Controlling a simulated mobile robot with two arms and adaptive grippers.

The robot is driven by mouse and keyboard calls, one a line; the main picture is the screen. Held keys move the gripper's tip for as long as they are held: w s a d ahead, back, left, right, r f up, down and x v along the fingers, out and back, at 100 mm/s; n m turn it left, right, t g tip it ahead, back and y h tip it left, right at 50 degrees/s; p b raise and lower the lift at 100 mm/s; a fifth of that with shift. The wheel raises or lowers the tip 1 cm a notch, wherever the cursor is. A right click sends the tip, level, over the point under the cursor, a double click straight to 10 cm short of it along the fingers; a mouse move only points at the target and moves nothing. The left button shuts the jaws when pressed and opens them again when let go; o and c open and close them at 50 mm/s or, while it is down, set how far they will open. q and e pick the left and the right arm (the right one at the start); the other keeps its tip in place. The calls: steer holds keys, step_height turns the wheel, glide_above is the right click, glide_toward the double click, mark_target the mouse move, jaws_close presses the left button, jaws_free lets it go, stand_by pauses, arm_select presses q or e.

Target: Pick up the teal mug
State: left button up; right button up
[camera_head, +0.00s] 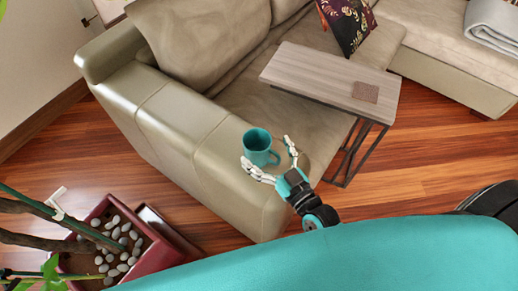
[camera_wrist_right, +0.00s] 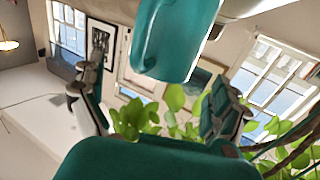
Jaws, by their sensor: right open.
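The teal mug (camera_head: 257,143) is upright in the head view, its open top facing up, at the front end of the sofa's armrest (camera_head: 208,150). Its handle is on the right side. Whether its base touches the armrest is hard to tell. My right gripper (camera_head: 266,152) is open, with one finger to the left of the mug's lower part and the other to its right. In the right wrist view the mug (camera_wrist_right: 172,40) fills the upper middle, beyond the open fingers of the right gripper (camera_wrist_right: 152,98). No grip on it shows. My left gripper is not in view.
A side table (camera_head: 315,75) with a small brown square (camera_head: 365,92) stands over the seat, right of the mug. A red planter (camera_head: 165,262) with pebbles and a plant is at lower left. Wooden floor (camera_head: 430,165) is clear at right.

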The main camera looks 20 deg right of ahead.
mark_target(250, 132)
steer(key=x, duration=0.4)
steer(key=shift+w+a+f, duration=0.1)
steer(key=shift+w, duration=0.1)
steer(key=c, duration=1.7)
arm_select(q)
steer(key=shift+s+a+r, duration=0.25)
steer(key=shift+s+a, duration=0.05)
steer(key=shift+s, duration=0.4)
arm_select(e)
steer(key=shift+c, duration=0.3)
